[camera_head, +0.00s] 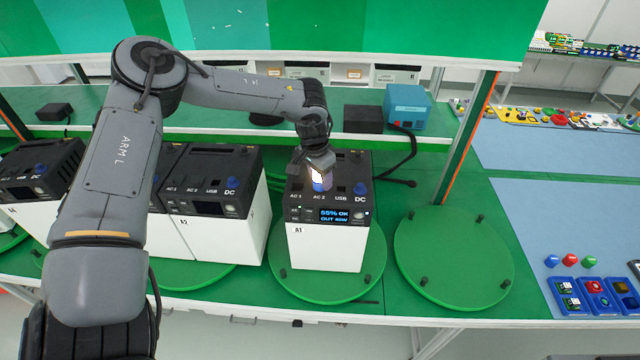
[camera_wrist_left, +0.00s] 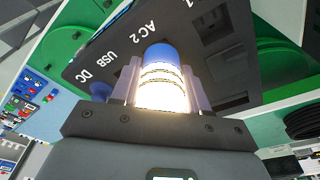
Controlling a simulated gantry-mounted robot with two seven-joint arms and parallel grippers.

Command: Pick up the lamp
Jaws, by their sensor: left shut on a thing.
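The lamp (camera_wrist_left: 160,82) is a small cylinder with a blue end and a glowing white body. In the left wrist view it sits between the two fingers of my left gripper (camera_wrist_left: 160,90), which is shut on it. In the head view the lamp (camera_head: 321,182) shows under my left gripper (camera_head: 318,172), at the top of the power unit A1 (camera_head: 325,247). Its blue end points at the unit's top panel near the AC 2 label; I cannot tell whether it is seated in a socket. The unit's display reads 55% OK. My right gripper is not in view.
Unit A1 stands on a green turntable (camera_head: 375,262). An empty green turntable (camera_head: 454,258) lies to its right. More units, including A2 (camera_head: 195,238), stand to the left. A blue box (camera_head: 407,107) and black cable are behind. Coloured buttons (camera_head: 590,292) sit at the right.

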